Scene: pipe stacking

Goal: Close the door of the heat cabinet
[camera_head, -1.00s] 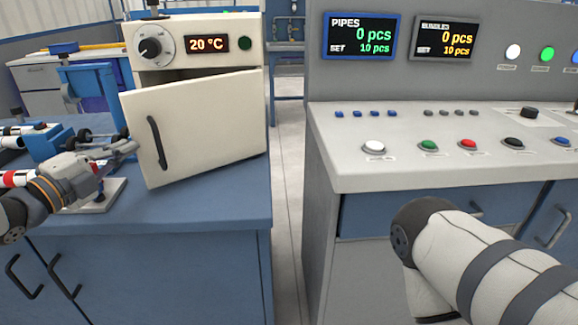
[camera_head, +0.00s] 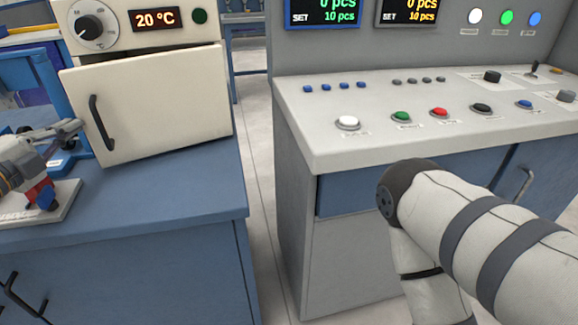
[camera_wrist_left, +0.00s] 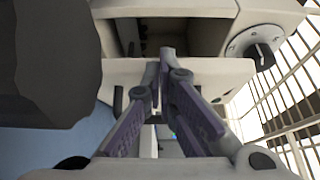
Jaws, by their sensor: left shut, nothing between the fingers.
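The cream heat cabinet (camera_head: 178,15) stands on the blue bench at the left of the head view. Its door (camera_head: 165,105) is partly open, with a dark gap along its top and its dark handle (camera_head: 101,122) towards the left. My left gripper (camera_head: 79,127) is at the door's left edge; whether it touches is unclear. In the left wrist view, my left gripper (camera_wrist_left: 164,55) is shut and empty, its tips overlapping the door (camera_wrist_left: 122,72). The dark cabinet interior (camera_wrist_left: 185,35) shows beyond. My right arm is at the right; its gripper is out of view.
A grey control console (camera_head: 420,110) with buttons and displays stands to the right, across a narrow floor gap. A small light base with red and blue parts (camera_head: 42,195) is on the bench below my left gripper. The bench front (camera_head: 190,205) is clear.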

